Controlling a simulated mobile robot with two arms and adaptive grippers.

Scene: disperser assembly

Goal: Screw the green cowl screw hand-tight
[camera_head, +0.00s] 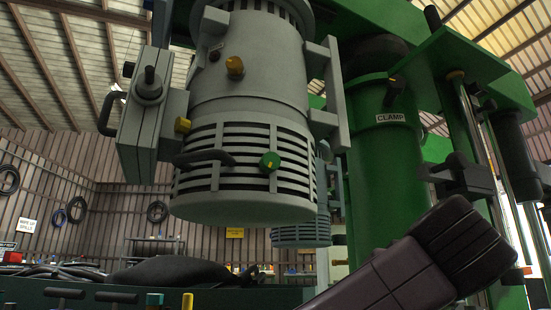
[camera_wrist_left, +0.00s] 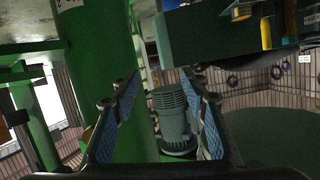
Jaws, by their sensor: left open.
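The green cowl screw (camera_head: 270,161) sits on the slatted lower cowl (camera_head: 243,180) of the grey disperser head, on its front face in the head view. No gripper is close to it there. My left gripper (camera_wrist_left: 158,88) shows only in the left wrist view. Its two blue-padded fingers are spread apart with nothing held between them. Beyond the gap stands a grey ribbed cylinder (camera_wrist_left: 171,118), apart from the fingers. The green screw cannot be made out in the left wrist view. My right gripper's fingers are not seen.
A green column (camera_head: 385,180) labelled CLAMP stands right of the head; a green column (camera_wrist_left: 92,70) also fills the left wrist view's left side. A grey box (camera_head: 150,125) with handles juts left of the head. Part of my arm (camera_head: 420,262) crosses the lower right. Below the cowl is open air.

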